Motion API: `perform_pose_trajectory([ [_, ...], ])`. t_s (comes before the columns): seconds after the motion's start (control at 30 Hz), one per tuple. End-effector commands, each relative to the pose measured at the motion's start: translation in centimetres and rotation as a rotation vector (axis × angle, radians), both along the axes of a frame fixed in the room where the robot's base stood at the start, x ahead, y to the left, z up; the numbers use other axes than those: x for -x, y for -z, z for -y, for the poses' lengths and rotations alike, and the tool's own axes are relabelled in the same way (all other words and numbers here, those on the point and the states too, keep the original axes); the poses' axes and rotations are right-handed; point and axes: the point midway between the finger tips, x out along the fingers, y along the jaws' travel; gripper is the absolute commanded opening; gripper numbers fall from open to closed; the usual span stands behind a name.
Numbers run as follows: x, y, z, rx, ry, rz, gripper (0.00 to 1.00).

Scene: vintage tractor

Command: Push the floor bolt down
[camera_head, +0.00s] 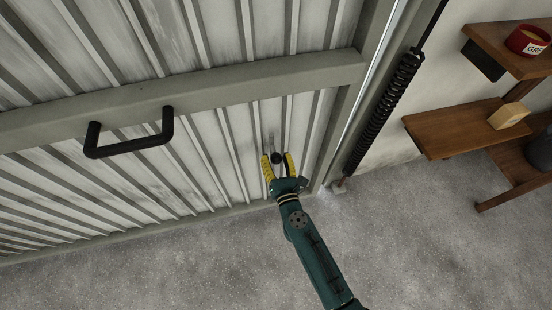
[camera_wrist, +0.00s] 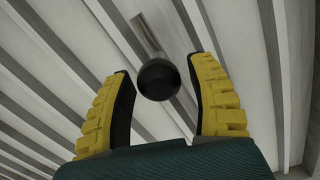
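The floor bolt shows in the wrist view as a round black knob (camera_wrist: 158,79) on a thin grey rod that runs up the ribbed door panel. In the head view its knob (camera_head: 277,158) is small and dark, low on the door near its right side. My gripper (camera_head: 278,157) has yellow-padded fingers; in the wrist view it (camera_wrist: 160,78) is open, with one finger on each side of the knob. Gaps show between the knob and both fingers. The bolt's lower end is hidden behind my gripper.
The grey ribbed door (camera_head: 200,130) has a black handle (camera_head: 130,146) on its crossbar. A black coil spring (camera_head: 384,112) stands right of the door frame. Wooden shelves (camera_head: 455,127) hold a red tin (camera_head: 527,40) and a tan block (camera_head: 508,115). The concrete floor (camera_head: 180,265) is clear.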

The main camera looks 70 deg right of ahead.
Motion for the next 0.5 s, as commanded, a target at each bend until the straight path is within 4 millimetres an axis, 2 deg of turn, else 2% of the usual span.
perform_pose_trajectory([
  [0.03, 0.0, 0.0, 0.0, 0.0, 0.0, 0.0, 0.46],
  [0.27, 0.0, 0.0, 0.0, 0.0, 0.0, 0.0, 0.02],
  [0.37, 0.0, 0.2, 0.0, -0.001, 0.0, -0.001, 0.0],
  [0.5, 0.0, 1.7, -0.1, -0.001, 0.0, -0.001, 0.0],
])
